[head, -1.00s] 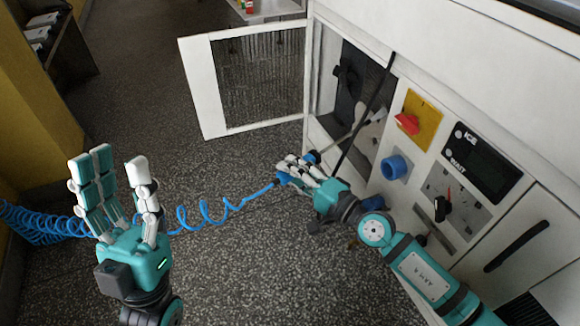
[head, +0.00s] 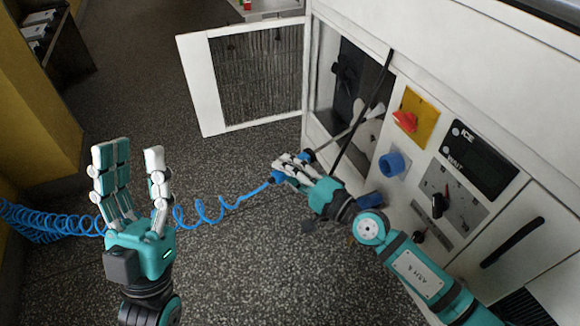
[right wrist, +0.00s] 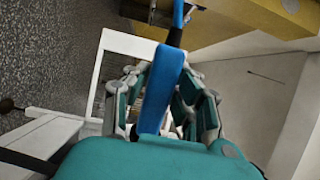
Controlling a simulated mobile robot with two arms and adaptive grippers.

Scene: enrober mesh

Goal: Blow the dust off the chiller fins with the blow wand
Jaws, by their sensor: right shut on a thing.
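The blow wand (head: 335,140) has a blue handle and a thin grey tube. My right gripper (head: 300,172) is shut on the handle, which also shows as a blue bar in the right wrist view (right wrist: 160,90). The tube points up and right to the open bay of the white machine (head: 445,60); its far end is hard to make out. A blue coiled hose (head: 225,205) runs left from the handle. The open door (head: 205,85) frames a panel of thin vertical fins (head: 258,75). Dust on them cannot be told. My left gripper (head: 137,180) is open, empty and far left.
The bay (head: 345,75) is dark, with a black fan-like part inside. A black strut (head: 362,115) crosses its front. A red switch on a yellow plate (head: 405,120), a blue port (head: 393,165) and a dial panel (head: 450,195) sit right of it.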

